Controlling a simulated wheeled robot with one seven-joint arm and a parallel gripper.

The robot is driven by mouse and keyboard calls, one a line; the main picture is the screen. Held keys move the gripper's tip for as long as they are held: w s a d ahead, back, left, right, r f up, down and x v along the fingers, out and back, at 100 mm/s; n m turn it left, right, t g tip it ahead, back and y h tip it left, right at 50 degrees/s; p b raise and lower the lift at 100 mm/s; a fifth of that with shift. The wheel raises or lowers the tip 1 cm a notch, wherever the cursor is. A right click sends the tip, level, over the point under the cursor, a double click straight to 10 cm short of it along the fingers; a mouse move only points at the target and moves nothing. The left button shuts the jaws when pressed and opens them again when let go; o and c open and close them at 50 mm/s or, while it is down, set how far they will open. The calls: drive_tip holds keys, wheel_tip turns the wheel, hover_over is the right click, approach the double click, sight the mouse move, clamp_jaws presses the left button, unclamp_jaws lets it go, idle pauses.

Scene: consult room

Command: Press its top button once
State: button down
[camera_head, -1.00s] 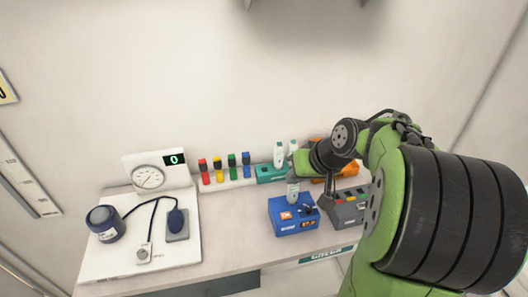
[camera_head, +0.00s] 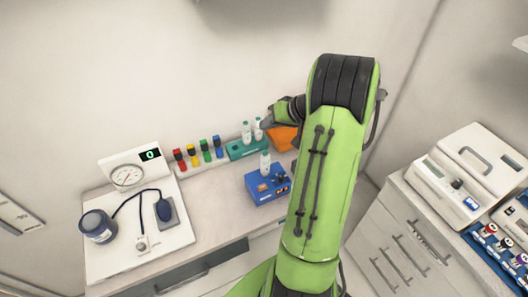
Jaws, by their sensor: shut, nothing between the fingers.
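Which device the task calls "its" cannot be told from this view. A blue box (camera_head: 267,193) with orange marks and dark parts on its front right stands near the counter's front edge, with a small clear bottle (camera_head: 265,166) upright at it. An orange object (camera_head: 284,139) stands behind, partly covered by my arm. No button can be made out clearly on either. My green arm rises across the right of the counter and hides what is behind it.
A teal rack (camera_head: 240,153) holds white-capped vials. Several coloured bottles (camera_head: 205,150) stand on a white strip. A gauge panel (camera_head: 128,178) reading 0 and a blood pressure cuff (camera_head: 97,228) are at left. A drawer cabinet (camera_head: 394,244) at right carries a white machine (camera_head: 448,190).

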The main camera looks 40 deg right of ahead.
drive_tip(key=b, duration=0.6)
hover_over(268, 155)
wheel_tip(268, 155, down, 9)
drive_tip(key=shift+r, duration=0.2)
idle(1.3)
drive_tip(key=shift+f+b, duration=0.35)
drive_tip(key=shift+b, duration=0.25)
drive_tip(key=shift+f+b, duration=0.4)
drive_tip(key=shift+r, duration=0.1)
idle(0.5)
drive_tip(key=shift+r+p, duration=0.65)
drive_tip(key=shift+r, duration=0.15)
wheel_tip(268, 155, up, 5)
drive_tip(key=p, duration=0.4)
drive_tip(key=shift+r, duration=0.1)
